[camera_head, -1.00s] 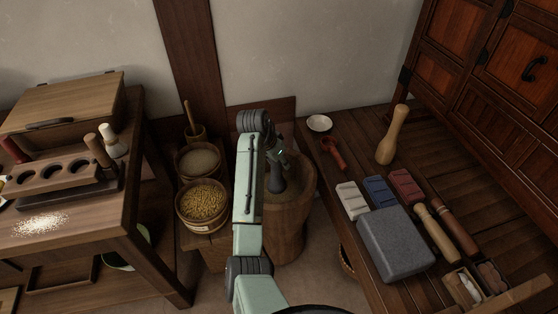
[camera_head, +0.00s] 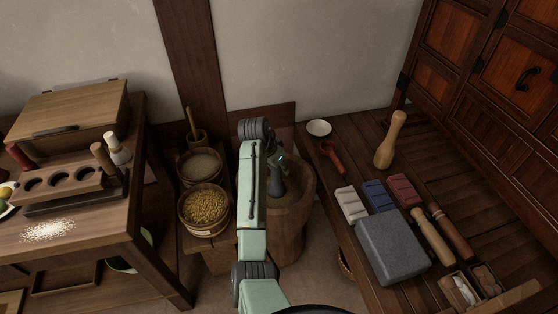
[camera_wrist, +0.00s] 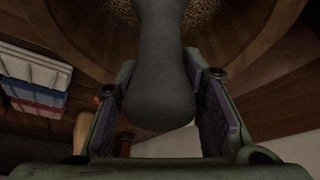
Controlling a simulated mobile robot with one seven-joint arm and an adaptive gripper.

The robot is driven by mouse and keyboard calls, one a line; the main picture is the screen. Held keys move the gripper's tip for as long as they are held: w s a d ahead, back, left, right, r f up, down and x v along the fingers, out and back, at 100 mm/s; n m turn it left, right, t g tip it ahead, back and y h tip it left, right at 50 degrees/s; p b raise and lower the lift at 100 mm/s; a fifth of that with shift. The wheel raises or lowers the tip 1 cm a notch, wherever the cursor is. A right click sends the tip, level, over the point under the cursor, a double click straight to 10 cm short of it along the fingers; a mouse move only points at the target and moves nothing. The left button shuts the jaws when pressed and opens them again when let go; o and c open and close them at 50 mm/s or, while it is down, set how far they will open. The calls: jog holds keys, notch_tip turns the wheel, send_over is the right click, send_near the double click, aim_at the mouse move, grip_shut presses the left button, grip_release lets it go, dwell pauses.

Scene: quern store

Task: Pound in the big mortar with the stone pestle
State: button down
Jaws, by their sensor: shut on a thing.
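The big wooden mortar (camera_head: 292,225) stands on the floor in the middle, between the two tables. My gripper (camera_wrist: 160,105) is shut on the dark grey stone pestle (camera_wrist: 158,60), with a finger on each side of its thick rounded end. In the head view the pestle (camera_head: 276,184) hangs inside the mortar's mouth, partly hidden by my arm. In the wrist view the pestle reaches down toward grain (camera_wrist: 203,14) within the mortar's hollow (camera_wrist: 245,40). Whether its tip touches the grain cannot be told.
Left of the mortar stand a tub of yellow grain (camera_head: 204,206) and a tub of pale grain (camera_head: 199,165). The right-hand bench holds a grey stone block (camera_head: 392,246), a wooden mallet (camera_head: 390,140), a red scoop (camera_head: 332,156) and a white dish (camera_head: 319,128).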

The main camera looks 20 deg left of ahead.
jog(key=shift+f, duration=0.9)
jog(key=shift+f+b, duration=0.25)
jog(key=shift+b, duration=0.05)
notch_tip(320, 180, up, 8)
jog(key=p, duration=0.7)
jog(key=shift+r, duration=0.2)
jog(key=shift+f, duration=0.15)
notch_tip(320, 180, down, 7)
jog(key=b, duration=0.3)
jog(key=shift+w+f, duration=0.1)
jog(key=shift+f, duration=0.1)
